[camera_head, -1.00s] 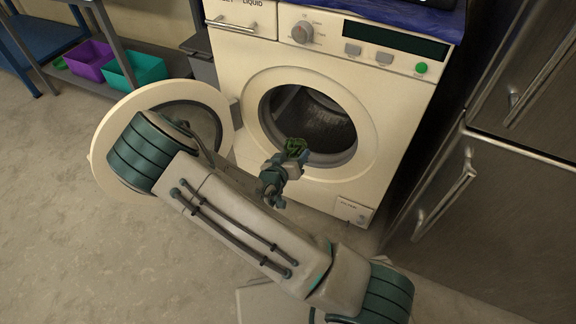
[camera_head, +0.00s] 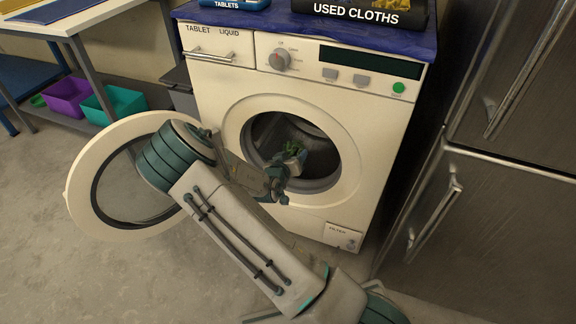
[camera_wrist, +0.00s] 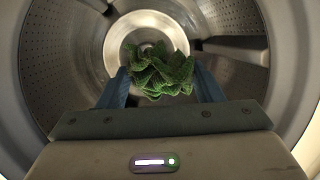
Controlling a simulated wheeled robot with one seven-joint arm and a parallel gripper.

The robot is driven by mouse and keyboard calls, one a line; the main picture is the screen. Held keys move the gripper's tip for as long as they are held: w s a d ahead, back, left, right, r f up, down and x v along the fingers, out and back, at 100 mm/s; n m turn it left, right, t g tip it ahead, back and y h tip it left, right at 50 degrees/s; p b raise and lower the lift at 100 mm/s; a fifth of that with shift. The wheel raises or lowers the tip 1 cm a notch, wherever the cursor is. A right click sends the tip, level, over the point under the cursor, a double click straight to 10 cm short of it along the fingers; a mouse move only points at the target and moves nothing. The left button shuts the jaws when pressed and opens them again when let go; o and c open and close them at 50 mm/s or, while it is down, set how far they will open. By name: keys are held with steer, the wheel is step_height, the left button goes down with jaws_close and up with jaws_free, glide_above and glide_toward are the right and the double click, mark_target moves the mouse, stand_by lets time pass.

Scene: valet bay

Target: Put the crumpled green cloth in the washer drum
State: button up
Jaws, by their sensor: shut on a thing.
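The crumpled green cloth (camera_wrist: 158,72) is held between the two blue fingers of my gripper (camera_wrist: 165,88) in the wrist view. The washer drum (camera_wrist: 70,50), of perforated metal, surrounds it there, with the drum's back behind the cloth. In the head view, the washer (camera_head: 310,90) is cream coloured and its round door (camera_head: 88,205) stands open to the left. My gripper (camera_head: 288,162) is at the drum opening (camera_head: 325,170), with the green cloth (camera_head: 294,149) at its tip. My gripper is shut on the cloth.
A blue-covered washer top holds a black "USED CLOTHS" container (camera_head: 365,14) and a blue "TABLETS" box (camera_head: 235,4). A steel cabinet (camera_head: 500,210) stands close on the right. Purple (camera_head: 68,96) and teal (camera_head: 118,103) bins sit on a low shelf at left.

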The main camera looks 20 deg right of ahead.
steer(key=shift+w+d+b, duration=0.2)
steer(key=shift+w+d, duration=0.4)
steer(key=shift+w, duration=0.25)
steer(key=shift+w+d+b, duration=0.2)
steer(key=shift+w+d, duration=0.45)
steer(key=shift+w, duration=0.2)
steer(key=shift+w+d+b, duration=0.2)
steer(key=shift+w+d, duration=0.4)
steer(key=shift+w, duration=0.25)
steer(key=o, duration=1.1)
steer(key=shift+o, duration=0.2)
steer(key=p+v, duration=0.5)
steer(key=v, duration=0.9)
steer(key=s+a+p, duration=0.5)
steer(key=s+a, duration=0.6)
steer(key=s, duration=0.5)
steer(key=shift+a, duration=0.35)
